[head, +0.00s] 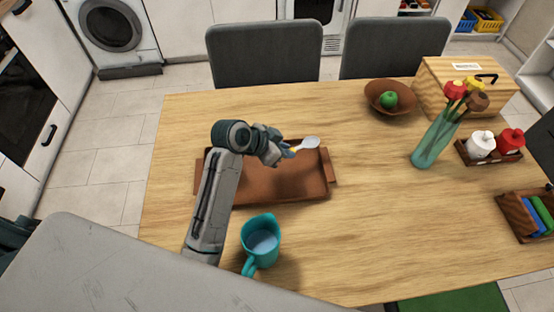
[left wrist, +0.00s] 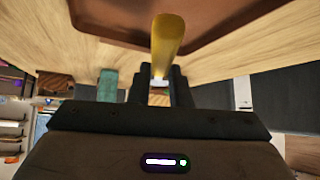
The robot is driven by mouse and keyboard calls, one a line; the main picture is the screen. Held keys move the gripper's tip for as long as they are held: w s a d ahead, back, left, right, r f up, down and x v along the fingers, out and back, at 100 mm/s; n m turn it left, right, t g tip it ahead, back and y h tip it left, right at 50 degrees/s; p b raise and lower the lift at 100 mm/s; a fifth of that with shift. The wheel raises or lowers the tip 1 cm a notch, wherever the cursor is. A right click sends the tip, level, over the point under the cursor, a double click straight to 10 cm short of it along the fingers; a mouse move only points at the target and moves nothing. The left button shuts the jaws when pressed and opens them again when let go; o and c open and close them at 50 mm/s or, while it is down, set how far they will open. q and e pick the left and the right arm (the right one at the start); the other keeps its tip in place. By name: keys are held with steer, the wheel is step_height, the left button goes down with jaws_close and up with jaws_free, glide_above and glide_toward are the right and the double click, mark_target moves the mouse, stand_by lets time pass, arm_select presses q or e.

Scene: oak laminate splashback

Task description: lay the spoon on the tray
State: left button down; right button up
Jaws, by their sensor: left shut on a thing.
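The spoon (head: 308,143) has a pale grey bowl and a yellow handle. My left gripper (head: 286,152) is shut on its handle, with the bowl pointing right in the head view. The brown tray (head: 290,186) lies on the table, and the gripper and spoon are over its far part. In the left wrist view the yellow handle of the spoon (left wrist: 168,40) stands out from between the fingers (left wrist: 159,88), with the tray (left wrist: 100,18) behind it. Any gap between spoon and tray is hard to judge. My right gripper is not in view.
A teal jug (head: 262,243) stands just in front of the tray. A brown bowl with a green fruit (head: 389,99), a vase of flowers (head: 433,145), a wooden box (head: 465,82) and a condiment caddy (head: 490,150) stand to the right. The table's middle right is clear.

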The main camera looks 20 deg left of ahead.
arm_select(q)
steer(key=f, duration=0.2)
steer(key=s+f, duration=0.1)
steer(key=shift+a+f, duration=0.25)
steer(key=shift+f, duration=0.1)
steer(key=shift+w+f+p, duration=0.1)
steer(key=shift+f+p, duration=0.2)
steer(key=shift+f, duration=0.1)
step_height(320, 180, down, 3)
steer(key=shift+w+f, duration=0.1)
steer(key=shift+f, duration=0.15)
steer(key=c, duration=1.3)
jaws_free()
steer(key=shift+f, duration=0.1)
steer(key=shift+c, duration=0.2)
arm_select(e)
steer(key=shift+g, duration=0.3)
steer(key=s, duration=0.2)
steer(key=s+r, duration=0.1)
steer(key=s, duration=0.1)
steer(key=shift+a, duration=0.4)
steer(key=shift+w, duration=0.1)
